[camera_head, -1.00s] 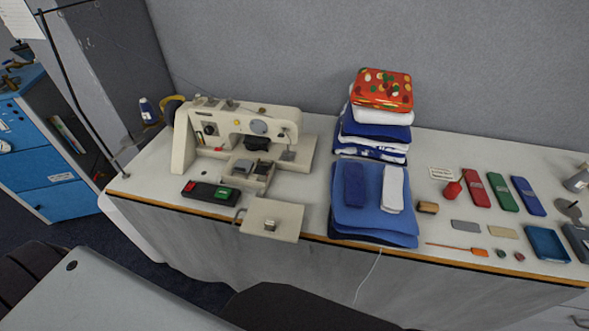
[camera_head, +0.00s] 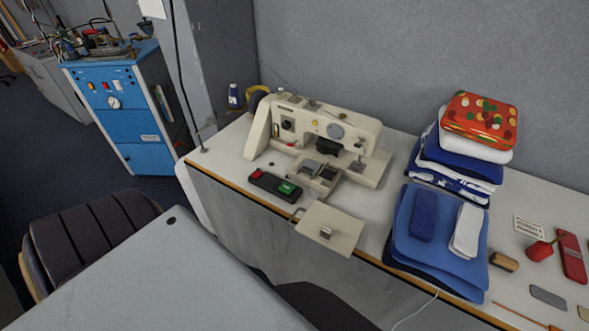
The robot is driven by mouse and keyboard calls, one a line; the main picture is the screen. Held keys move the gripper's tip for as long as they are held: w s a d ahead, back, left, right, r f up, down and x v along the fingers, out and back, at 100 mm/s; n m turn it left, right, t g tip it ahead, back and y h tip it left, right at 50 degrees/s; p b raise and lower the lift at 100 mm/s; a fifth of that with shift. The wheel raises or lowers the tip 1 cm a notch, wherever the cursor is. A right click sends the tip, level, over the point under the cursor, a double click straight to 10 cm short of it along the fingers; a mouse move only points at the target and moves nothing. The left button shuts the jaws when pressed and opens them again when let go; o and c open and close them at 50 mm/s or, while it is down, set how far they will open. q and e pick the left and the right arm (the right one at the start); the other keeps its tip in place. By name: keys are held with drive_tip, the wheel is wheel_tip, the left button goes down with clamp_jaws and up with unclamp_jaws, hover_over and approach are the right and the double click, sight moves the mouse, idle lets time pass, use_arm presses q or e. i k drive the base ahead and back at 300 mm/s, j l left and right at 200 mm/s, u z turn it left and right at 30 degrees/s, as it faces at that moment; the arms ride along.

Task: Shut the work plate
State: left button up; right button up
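The work plate (camera_head: 340,223) is a flat cream panel with a small metal knob. It is swung out from the sewing machine and hangs over the table's front edge. The cream sewing machine (camera_head: 352,128) stands on the table behind it. Its bed opening (camera_head: 318,174), with dark and grey parts inside, is uncovered. Neither of my grippers shows in the head view.
A switch box (camera_head: 274,187) with red and green buttons lies left of the plate. Folded blue cloths (camera_head: 408,240) and a cloth stack (camera_head: 455,165) lie to the right.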

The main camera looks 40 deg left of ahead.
sight(346, 229)
drive_tip(key=j+u, duration=0.1)
drive_tip(key=j, duration=0.35)
drive_tip(key=i+j, duration=0.15)
drive_tip(key=j, duration=0.3)
drive_tip(key=j+u, duration=0.15)
drive_tip(key=j, duration=0.3)
drive_tip(key=k+j, duration=0.25)
drive_tip(key=k, duration=0.1)
